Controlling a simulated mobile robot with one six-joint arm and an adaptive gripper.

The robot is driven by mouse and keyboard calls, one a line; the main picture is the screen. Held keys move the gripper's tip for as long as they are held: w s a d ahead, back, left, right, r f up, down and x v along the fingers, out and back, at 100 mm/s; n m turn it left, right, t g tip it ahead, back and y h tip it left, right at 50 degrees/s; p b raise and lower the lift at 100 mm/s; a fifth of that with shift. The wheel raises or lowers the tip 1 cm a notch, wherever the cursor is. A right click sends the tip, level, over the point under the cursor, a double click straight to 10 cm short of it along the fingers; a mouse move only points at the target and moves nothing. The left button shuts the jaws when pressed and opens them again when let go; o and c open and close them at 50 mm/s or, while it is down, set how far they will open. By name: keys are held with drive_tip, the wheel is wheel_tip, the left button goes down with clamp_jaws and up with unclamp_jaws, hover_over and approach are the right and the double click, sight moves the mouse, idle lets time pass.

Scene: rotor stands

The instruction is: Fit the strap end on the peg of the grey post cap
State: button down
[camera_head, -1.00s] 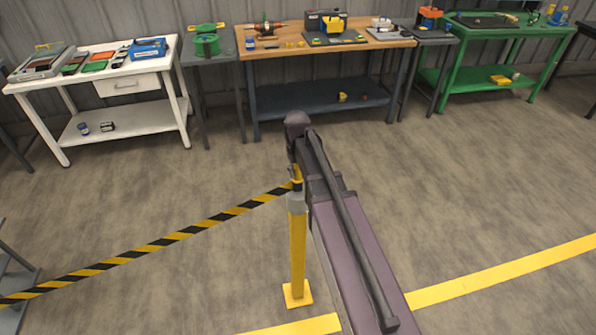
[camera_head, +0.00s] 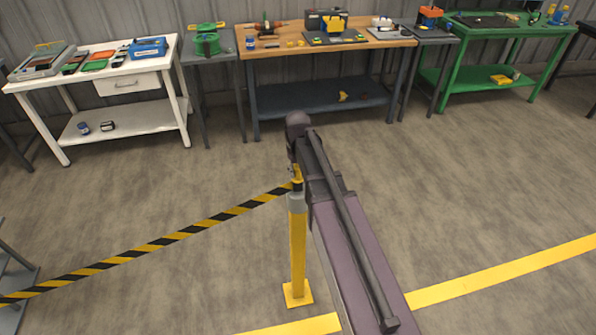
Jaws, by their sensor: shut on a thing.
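A yellow post (camera_head: 298,250) stands upright on a square yellow foot on the floor. Its grey cap (camera_head: 296,201) is at the top; the peg is hidden behind the strap end and my gripper. A yellow-and-black striped strap (camera_head: 160,241) runs up from the lower left to the post top. My gripper (camera_head: 295,172) is shut on the strap end (camera_head: 297,184), which is right above the grey cap. I cannot tell whether the strap end touches the cap or is around the peg. My arm covers the area right of the post.
A white bench (camera_head: 130,92), a wooden-topped bench (camera_head: 345,46) and a green bench (camera_head: 490,32) stand along the back wall. A grey rack (camera_head: 15,280) is at the lower left edge. A yellow line (camera_head: 500,270) crosses the floor. The floor around the post is clear.

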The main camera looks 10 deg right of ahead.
drive_tip(key=shift+f, duration=0.25)
drive_tip(key=shift+c, duration=0.8)
unclamp_jaws()
drive_tip(key=shift+r, duration=0.25)
wheel_tip(320, 180, up, 8)
drive_tip(key=p, duration=0.8)
drive_tip(key=s+f+m+b, duration=0.2)
drive_tip(key=s+f+m, duration=0.1)
drive_tip(key=s, duration=1.3)
drive_tip(key=shift+b, duration=0.4)
drive_tip(key=shift+d, duration=0.1)
